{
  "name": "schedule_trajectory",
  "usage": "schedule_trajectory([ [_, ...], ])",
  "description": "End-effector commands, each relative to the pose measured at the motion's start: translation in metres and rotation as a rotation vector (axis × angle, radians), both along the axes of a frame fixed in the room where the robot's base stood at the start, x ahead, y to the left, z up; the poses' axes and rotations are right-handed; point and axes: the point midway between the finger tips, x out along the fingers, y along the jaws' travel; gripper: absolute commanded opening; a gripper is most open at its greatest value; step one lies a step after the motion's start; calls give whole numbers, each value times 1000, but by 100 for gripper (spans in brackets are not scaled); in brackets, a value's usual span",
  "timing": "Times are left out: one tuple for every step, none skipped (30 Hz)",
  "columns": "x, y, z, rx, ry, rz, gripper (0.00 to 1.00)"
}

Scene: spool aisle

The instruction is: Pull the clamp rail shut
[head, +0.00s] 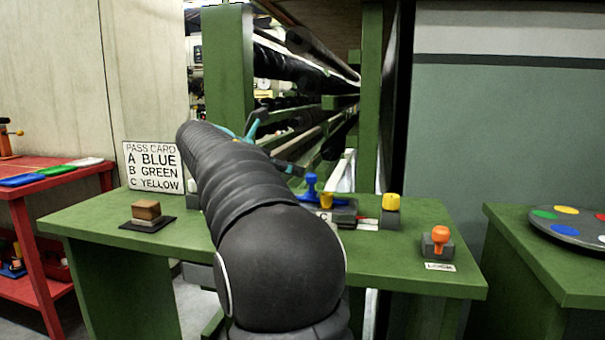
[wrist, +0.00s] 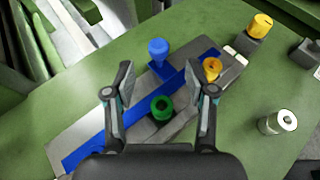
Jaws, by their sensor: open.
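A long grey fixture (wrist: 88,138) with a blue strip (wrist: 95,148) lies slantwise on the green bench. A blue knob (wrist: 158,48) stands at its far edge, also visible in the head view (head: 311,184). A yellow round part (wrist: 212,67) sits near its right end, and a green ring-shaped part (wrist: 161,107) at its near side. No label marks which part is the clamp rail. My gripper (wrist: 166,84) is open and empty above the fixture, its fingers either side of the blue knob and green part in the picture. In the head view my arm hides much of the fixture.
A yellow knob on a grey block (head: 391,202) and an orange knob (head: 440,234) labelled LOCK stand to the right. A pale cylinder (wrist: 278,122) stands at right. A wooden block (head: 146,210) and pass card (head: 153,166) are at left. Green posts (head: 230,65) rise behind.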

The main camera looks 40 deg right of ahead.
Motion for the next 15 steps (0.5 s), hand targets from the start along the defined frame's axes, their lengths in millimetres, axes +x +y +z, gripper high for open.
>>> schedule_trajectory([
  [1,10,4,0,-2,4,55],
  [1,14,6,0,-1,3,55],
  [2,20,8,0,-1,4,55],
  [2,23,10,0,-2,4,55],
  [2,26,11,0,-1,2,55],
  [2,30,13,0,-1,2,55],
  [2,33,14,0,-1,2,55],
  [2,35,15,0,-1,2,55],
  [2,37,15,0,-1,2,55],
  [2,38,16,0,0,1,55],
  [2,39,16,0,0,0,55],
  [2,40,16,0,0,0,55],
  [2,40,17,0,0,-1,55],
  [2,40,17,0,0,-1,55],
  [2,40,17,0,0,-1,55],
])
